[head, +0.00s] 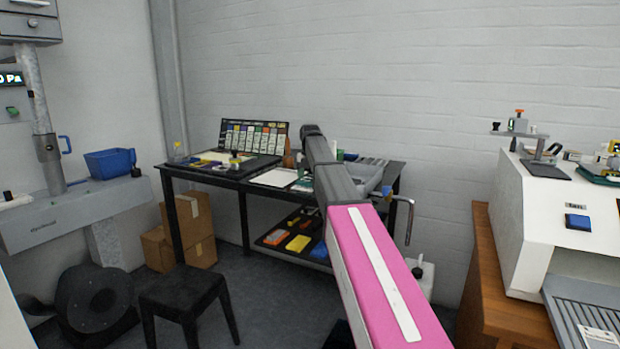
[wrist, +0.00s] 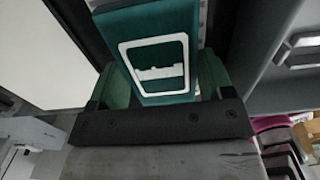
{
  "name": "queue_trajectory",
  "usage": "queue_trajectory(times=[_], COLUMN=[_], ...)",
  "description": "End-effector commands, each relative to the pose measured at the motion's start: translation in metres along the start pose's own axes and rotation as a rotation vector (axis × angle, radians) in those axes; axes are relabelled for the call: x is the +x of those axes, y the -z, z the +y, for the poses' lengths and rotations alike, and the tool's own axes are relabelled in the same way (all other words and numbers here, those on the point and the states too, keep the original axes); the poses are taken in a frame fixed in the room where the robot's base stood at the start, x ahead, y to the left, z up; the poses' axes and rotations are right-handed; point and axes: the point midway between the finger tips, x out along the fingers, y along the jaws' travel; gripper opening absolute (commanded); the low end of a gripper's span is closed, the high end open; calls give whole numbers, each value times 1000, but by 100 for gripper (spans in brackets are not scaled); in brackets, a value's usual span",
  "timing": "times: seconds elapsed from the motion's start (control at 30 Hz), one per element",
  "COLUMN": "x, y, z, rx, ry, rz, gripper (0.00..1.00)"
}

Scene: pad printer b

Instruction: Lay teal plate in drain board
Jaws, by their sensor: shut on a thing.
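The teal plate (wrist: 165,22) shows in the wrist view, with a white outlined figure on its face. My gripper (wrist: 162,82) is shut on it, with a green finger at each side. In the head view my arm reaches over the black table at the back, and its own links hide the gripper and plate. A grey basin-like piece (head: 368,178) stands at the table's right end, partly behind my arm. A ribbed grey surface (head: 374,162) lies beside it; I cannot tell for certain whether this is the drain board.
The black table (head: 225,181) carries a rack of coloured cards (head: 254,138) and a white sheet (head: 274,177). Coloured trays lie on its lower shelf. A black stool (head: 183,294) stands in front, and a white machine (head: 545,215) is at right. A blue-handled tap (head: 408,203) juts out at the table's right end.

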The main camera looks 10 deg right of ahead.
Motion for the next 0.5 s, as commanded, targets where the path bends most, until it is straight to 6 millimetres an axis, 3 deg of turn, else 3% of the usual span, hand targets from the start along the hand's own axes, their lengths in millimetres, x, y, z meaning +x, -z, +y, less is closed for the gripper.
queue_trajectory(times=[0.5], x=[4], y=[0], z=[0], rx=[0], ry=[0], rz=[0], gripper=[52])
